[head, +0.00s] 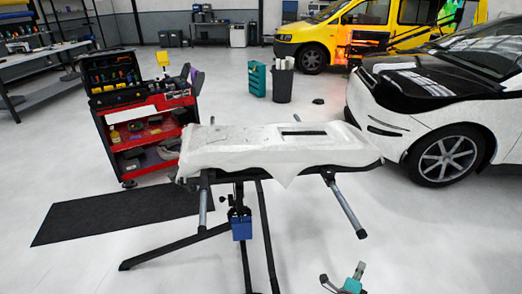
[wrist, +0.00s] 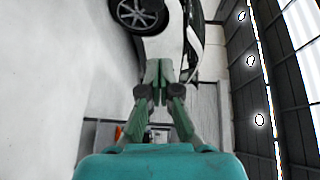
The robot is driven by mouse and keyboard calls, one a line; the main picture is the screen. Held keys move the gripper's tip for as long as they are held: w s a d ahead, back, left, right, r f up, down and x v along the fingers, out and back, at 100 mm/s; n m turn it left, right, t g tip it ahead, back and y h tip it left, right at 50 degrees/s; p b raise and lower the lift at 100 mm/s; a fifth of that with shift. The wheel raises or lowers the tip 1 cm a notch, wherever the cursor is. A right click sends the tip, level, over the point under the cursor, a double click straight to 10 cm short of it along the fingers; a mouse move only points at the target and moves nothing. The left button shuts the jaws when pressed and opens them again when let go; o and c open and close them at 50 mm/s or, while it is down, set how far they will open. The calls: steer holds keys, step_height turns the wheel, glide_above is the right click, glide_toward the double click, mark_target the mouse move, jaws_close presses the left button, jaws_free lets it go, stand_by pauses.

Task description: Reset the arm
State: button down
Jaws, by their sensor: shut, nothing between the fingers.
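My gripper (wrist: 158,70) is in the middle of the wrist view, its green fingers together and empty. Nothing touches the fingertips. The wrist view is turned on its side, with the floor at left and the ceiling at right. The white car (wrist: 165,45) shows beyond the fingertips. In the head view, a teal part of my arm shows at the bottom edge, right of centre, in front of the work stand and apart from it.
A white-covered panel (head: 237,147) lies on a stand (head: 345,212) with spread legs. A red tool cart (head: 147,130) stands left, near a black mat (head: 125,212). The white and black car (head: 395,120) is at right, a yellow van (head: 310,36) behind. The right foreground floor is clear.

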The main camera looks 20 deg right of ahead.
steer(key=s+a+r+n+t+y, duration=0.35)
steer(key=s+a+n, duration=0.35)
steer(key=a, duration=0.3)
steer(key=s+a+r+n+t+y, duration=0.2)
steer(key=s+a+r+n+y, duration=0.2)
steer(key=s+a+n, duration=0.5)
steer(key=s+a+r+n+t+y, duration=0.35)
steer(key=s+a+n, duration=0.25)
steer(key=a, duration=0.5)
steer(key=s+a+r+n+g+y, duration=0.2)
steer(key=s+a+r+n+y, duration=0.2)
steer(key=s+r+n, duration=0.3)
steer(key=shift+s+a+r+n+g, duration=0.3)
steer(key=shift+s+a, duration=0.1)
steer(key=shift+s, duration=0.1)
stand_by(0.8)
